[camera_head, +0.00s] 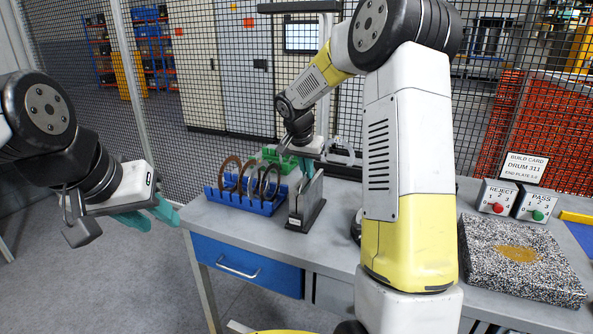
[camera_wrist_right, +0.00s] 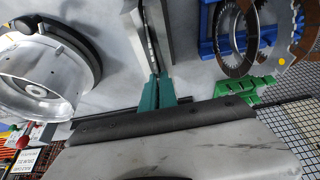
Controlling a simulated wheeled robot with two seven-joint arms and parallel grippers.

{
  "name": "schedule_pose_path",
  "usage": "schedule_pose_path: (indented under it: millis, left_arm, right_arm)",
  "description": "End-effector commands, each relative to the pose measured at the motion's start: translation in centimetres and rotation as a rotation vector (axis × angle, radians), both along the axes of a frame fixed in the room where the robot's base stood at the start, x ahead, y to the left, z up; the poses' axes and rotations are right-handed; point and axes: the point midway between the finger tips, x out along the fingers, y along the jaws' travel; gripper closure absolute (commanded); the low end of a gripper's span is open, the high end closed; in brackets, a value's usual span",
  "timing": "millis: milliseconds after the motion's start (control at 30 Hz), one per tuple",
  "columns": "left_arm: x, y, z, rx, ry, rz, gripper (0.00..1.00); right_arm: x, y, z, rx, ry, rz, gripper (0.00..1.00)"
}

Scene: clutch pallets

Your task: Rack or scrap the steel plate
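My right gripper (camera_wrist_right: 158,90) has its teal fingers close together at the slot of an upright grey stand (camera_wrist_right: 158,25). A thin edge runs from between the fingers into the slot; it looks like the steel plate (camera_wrist_right: 149,40), seen edge-on, its face hidden by the stand. In the head view the labelled stand (camera_head: 306,204) is under the right hand. A blue rack (camera_head: 243,207) holds several upright ring plates, brown and grey, left of the stand. My left gripper (camera_head: 148,215) is empty, its teal fingers apart, off the table's left edge.
A green rack (camera_head: 271,155) stands behind the blue one. A metal drum (camera_wrist_right: 40,80) sits beside the stand, mostly hidden by my right arm in the head view. REJECT (camera_head: 495,197) and PASS (camera_head: 531,203) button boxes, a build card (camera_head: 523,167) and a speckled slab (camera_head: 480,262) are at right.

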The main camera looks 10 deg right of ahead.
Motion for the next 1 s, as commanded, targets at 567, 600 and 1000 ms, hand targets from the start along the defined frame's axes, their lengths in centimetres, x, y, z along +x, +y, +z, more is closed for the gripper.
schedule_pose_path:
  millis: [567,600,1000]
  left_arm:
    - [0.0,0.0,0.0,0.000,0.000,0.000,0.64]
    - [0.0,0.0,0.0,0.000,0.000,0.000,0.64]
    - [0.0,0.0,0.0,0.000,0.000,0.000,0.64]
  right_arm:
    - [0.1,0.0,0.7,-0.001,-0.003,-0.001,1.00]
    - [0.1,0.0,1.0,-0.001,-0.003,0.000,1.00]
    - [0.1,0.0,3.3,-0.001,-0.003,0.000,1.00]
